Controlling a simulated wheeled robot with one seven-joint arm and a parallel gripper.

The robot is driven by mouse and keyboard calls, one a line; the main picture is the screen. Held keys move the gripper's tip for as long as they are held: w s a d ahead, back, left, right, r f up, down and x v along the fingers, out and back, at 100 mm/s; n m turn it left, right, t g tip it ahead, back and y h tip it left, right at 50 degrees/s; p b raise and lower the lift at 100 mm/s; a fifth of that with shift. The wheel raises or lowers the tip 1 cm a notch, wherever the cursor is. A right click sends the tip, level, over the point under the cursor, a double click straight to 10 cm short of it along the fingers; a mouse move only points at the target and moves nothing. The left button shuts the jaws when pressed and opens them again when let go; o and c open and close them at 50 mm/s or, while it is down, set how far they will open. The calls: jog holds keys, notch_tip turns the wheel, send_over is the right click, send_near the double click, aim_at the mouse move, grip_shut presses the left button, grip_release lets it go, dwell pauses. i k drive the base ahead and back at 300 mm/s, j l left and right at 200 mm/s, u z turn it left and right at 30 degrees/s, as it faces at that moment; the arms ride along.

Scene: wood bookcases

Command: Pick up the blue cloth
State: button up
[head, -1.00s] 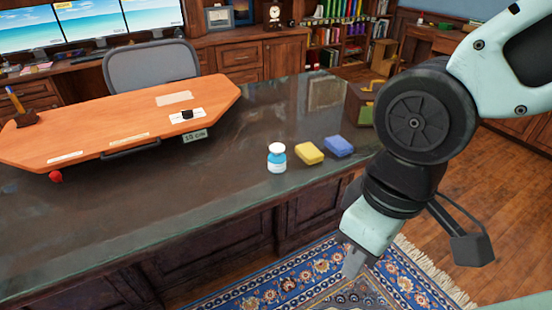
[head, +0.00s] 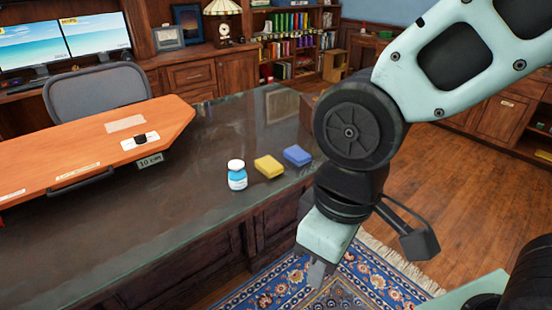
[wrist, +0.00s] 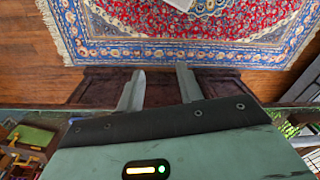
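The blue cloth (head: 297,156) is a small folded block lying flat on the dark desk top, near its right front corner. My gripper (head: 318,276) hangs in front of the desk, lower than the desk top and apart from the cloth. In the wrist view my gripper's two fingers (wrist: 159,86) are spread apart with nothing between them. The wrist view looks down at the rug and does not clearly show the cloth.
A yellow cloth (head: 269,167) lies just left of the blue one, and a blue-and-white bottle (head: 237,176) stands left of that. An orange board (head: 90,150) covers the desk's left part. The patterned rug (head: 285,288) lies on the floor before the desk.

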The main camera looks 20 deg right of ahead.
aim_at(295, 154)
jog(key=i+l+u, duration=0.1)
jog(key=i+l, duration=0.35)
jog(key=i, duration=0.15)
jog(key=i+l, duration=0.5)
jog(key=i+u, duration=0.05)
jog(key=i, duration=0.05)
